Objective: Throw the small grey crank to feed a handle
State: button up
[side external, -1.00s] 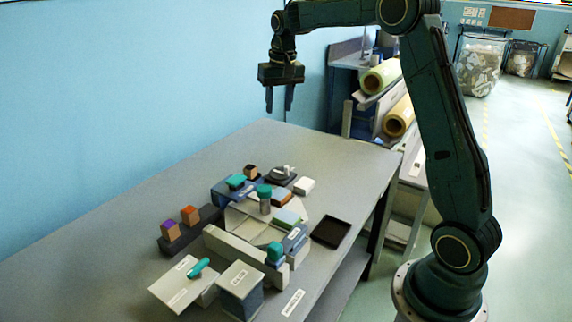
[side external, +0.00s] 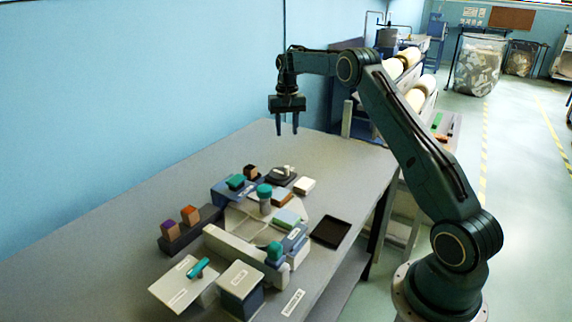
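A small dark unit with a pale grey upright piece (side external: 287,169), which looks like the crank, sits at the far end of the group of parts on the table. My gripper (side external: 287,130) hangs above and behind that unit in the picture, fingers pointing down, apart and empty. A teal handle-like bar (side external: 199,267) lies on a tilted white plate (side external: 178,288) at the near left. Other teal knobs show on a grey post (side external: 264,191), on a blue block (side external: 236,182) and at the front (side external: 275,252). Fine details of the crank are too small to tell.
A dark rack (side external: 186,236) holds a purple-topped and an orange-topped block at the left. A labelled box (side external: 240,288) stands in front. A black shallow tray (side external: 331,231) lies at the right. The grey table (side external: 110,235) is bare at the left and far end.

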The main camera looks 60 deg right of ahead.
jog(key=shift+f, duration=0.1)
send_near(280, 169)
jog(key=s+f, duration=0.1)
jog(key=s+a+f, duration=0.1)
jog(key=f, duration=0.1)
jog(key=s+f, duration=0.2)
jog(key=shift+a+f, duration=0.2)
jog(key=shift+a, duration=0.2)
grip_shut()
